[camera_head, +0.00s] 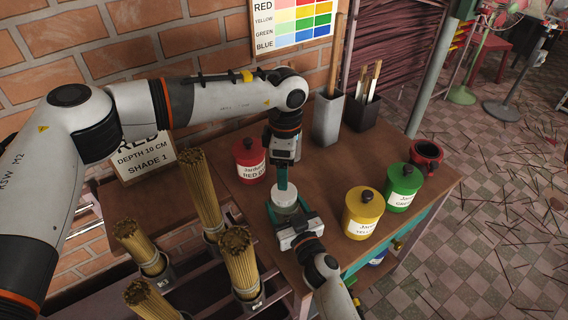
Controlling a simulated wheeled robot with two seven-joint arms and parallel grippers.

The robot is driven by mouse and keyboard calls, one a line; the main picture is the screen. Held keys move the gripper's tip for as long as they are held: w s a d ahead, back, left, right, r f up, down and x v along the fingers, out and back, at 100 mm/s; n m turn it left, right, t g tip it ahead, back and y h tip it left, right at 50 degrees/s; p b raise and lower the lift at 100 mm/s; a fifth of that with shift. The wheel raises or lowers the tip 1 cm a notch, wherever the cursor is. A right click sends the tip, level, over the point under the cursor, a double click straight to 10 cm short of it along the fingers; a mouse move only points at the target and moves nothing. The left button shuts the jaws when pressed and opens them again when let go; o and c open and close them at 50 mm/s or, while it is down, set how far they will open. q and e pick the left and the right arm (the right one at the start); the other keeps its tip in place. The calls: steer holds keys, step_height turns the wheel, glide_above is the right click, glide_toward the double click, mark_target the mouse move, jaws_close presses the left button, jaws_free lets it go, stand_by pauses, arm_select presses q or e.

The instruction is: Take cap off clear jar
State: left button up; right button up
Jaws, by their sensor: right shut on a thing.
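The clear jar (285,209) is on the wooden table in the middle, mostly hidden between my two grippers. Its pale round cap (285,193) faces up. My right gripper (289,213) comes from the front and is shut on the jar's body, with a finger at each side. My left gripper (281,183) points down from above, its teal fingers at the cap. I see its fingers nearly edge-on, so I cannot tell if they grip the cap.
A red jar (250,161) stands close behind on the left. Yellow (363,214) and green (403,187) jars stand to the right, with a red cup (427,157) behind. Incense bundles (204,195) stand at the left front. Grey (328,118) and black (363,110) holders stand behind.

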mark_target(284, 204)
arm_select(q)
steer(key=m, duration=0.4)
steer(key=shift+m, duration=0.3)
steer(key=m, duration=0.4)
steer(key=shift+m, duration=0.4)
steer(key=m, duration=0.4)
steer(key=shift+a, duration=0.1)
steer(key=m, duration=0.5)
steer(key=shift+f, duration=4)
